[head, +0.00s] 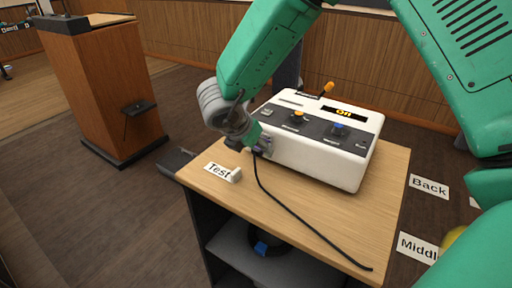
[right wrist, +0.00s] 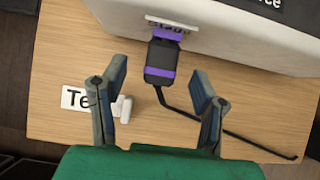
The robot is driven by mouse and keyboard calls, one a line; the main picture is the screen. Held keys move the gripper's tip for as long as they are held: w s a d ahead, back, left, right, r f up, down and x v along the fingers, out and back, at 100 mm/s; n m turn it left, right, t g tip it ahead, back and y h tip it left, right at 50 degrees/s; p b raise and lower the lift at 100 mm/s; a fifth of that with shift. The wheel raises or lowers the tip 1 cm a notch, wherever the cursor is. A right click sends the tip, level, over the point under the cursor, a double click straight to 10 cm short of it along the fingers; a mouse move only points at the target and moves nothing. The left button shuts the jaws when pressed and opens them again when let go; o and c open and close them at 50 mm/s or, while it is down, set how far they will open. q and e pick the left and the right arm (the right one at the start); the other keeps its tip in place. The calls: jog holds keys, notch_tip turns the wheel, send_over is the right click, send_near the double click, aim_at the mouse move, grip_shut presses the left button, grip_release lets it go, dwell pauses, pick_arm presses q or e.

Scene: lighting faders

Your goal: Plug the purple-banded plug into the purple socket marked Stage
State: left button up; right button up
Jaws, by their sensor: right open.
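The plug (right wrist: 161,62) is a dark block with purple bands, seen in the right wrist view. Its far end meets the purple socket (right wrist: 168,32) under the Stage label (right wrist: 172,23) on the white console's front. The plug lines up with the socket and seems to touch it; how deep it sits I cannot tell. A black cable (head: 290,211) runs from it across the table. My right gripper (right wrist: 159,80) is open, its fingers apart on either side of the plug without visible contact. In the head view my right gripper (head: 257,141) partly hides the plug.
A Test card (head: 217,170) and a small white piece (head: 235,175) lie at the table's left. Back (head: 429,186) and Middle cards lie at right.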

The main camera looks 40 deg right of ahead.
jog(key=v, duration=1.1)
